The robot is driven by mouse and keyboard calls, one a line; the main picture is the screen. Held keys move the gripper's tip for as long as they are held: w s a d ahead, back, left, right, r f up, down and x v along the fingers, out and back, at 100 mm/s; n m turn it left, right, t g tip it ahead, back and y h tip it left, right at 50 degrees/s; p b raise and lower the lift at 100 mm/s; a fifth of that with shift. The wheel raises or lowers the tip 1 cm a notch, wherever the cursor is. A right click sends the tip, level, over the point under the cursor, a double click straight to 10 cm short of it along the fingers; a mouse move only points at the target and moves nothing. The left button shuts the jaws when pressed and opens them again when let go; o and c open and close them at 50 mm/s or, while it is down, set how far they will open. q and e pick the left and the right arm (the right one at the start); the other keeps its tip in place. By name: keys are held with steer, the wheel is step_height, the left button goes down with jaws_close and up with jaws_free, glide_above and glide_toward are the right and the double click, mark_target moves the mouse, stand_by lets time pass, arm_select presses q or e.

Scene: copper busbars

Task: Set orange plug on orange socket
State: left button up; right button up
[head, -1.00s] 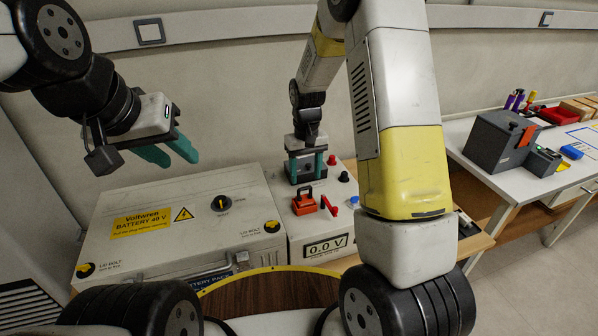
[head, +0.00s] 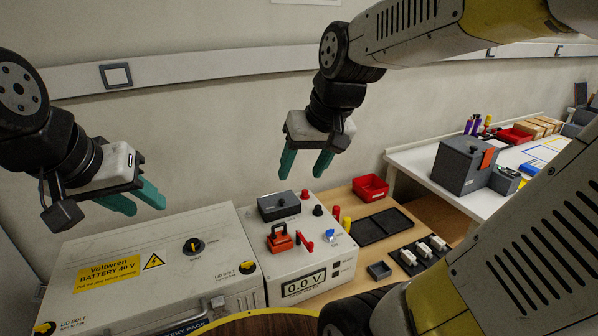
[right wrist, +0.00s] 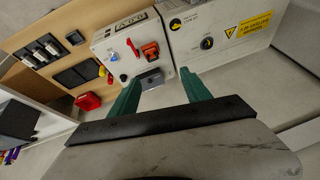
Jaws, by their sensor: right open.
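The orange plug (head: 280,240), with a loop-shaped handle, sits on top of the white tester box (head: 255,250). It also shows in the right wrist view (right wrist: 150,52). What lies under the plug is hidden, and I cannot make out a separate orange socket. An orange patch (head: 488,158) shows on a grey device on the far table. My right gripper (head: 302,174) is open and empty, above and behind the plug; its teal fingers (right wrist: 160,77) point toward the tester. My left gripper (head: 146,207) is open and empty above the battery case.
A dark grey block (head: 278,206) sits behind the plug on the tester. A red lever (head: 306,242) and blue knob (head: 329,233) stand right of the plug. The battery case (head: 130,275) adjoins on the left. A red bin (head: 370,188) and black trays (head: 383,226) lie right.

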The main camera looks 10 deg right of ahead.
steer(key=s+r+t, duration=0.1)
steer(key=s, duration=0.5)
steer(key=shift+s+r+t, duration=0.2)
steer(key=shift+s+t, duration=0.05)
steer(key=shift+t, duration=0.05)
steer(key=shift+d, duration=0.1)
stand_by(0.7)
